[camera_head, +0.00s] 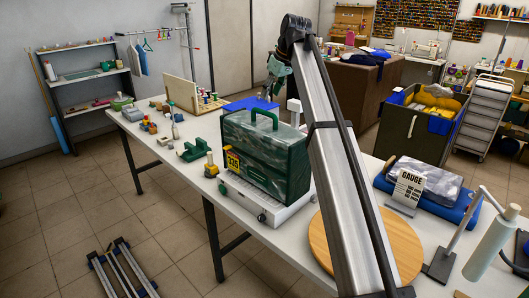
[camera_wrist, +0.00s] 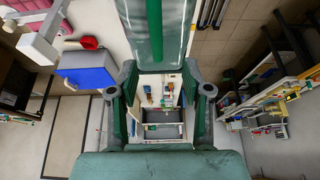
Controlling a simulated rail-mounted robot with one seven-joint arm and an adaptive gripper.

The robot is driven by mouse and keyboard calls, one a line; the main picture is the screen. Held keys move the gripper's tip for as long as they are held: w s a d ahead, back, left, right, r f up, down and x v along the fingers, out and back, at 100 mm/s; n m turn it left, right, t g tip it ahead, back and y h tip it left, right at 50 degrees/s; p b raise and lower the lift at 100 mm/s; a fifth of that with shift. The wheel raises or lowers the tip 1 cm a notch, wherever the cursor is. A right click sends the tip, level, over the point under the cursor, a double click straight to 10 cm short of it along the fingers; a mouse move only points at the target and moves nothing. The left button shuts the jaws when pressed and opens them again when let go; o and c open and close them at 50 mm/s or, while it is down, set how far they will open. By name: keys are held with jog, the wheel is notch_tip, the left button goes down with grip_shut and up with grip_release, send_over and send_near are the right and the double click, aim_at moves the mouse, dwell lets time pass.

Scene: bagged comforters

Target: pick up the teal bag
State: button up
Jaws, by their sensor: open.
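Beneath the bag is a flat pale base (camera_head: 262,204). Small green and yellow items stand left of it. A blue box (camera_head: 250,104) sits behind it, also seen in the wrist view (camera_wrist: 87,70). A round wooden board (camera_head: 318,245) and a gauge sign (camera_head: 408,188) are to the right.

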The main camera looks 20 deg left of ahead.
aim_at(264, 113)
jog(key=p+x, duration=0.1)
jog(key=x, duration=0.4)
jog(key=shift+w+d+p+x, duration=0.1)
jog(key=shift+p+x, duration=0.45)
jog(key=shift+x, duration=0.75)
jog(key=shift+w+d+p+x, duration=0.1)
jog(key=shift+p+x, duration=0.4)
jog(key=shift+x, duration=0.85)
grip_shut()
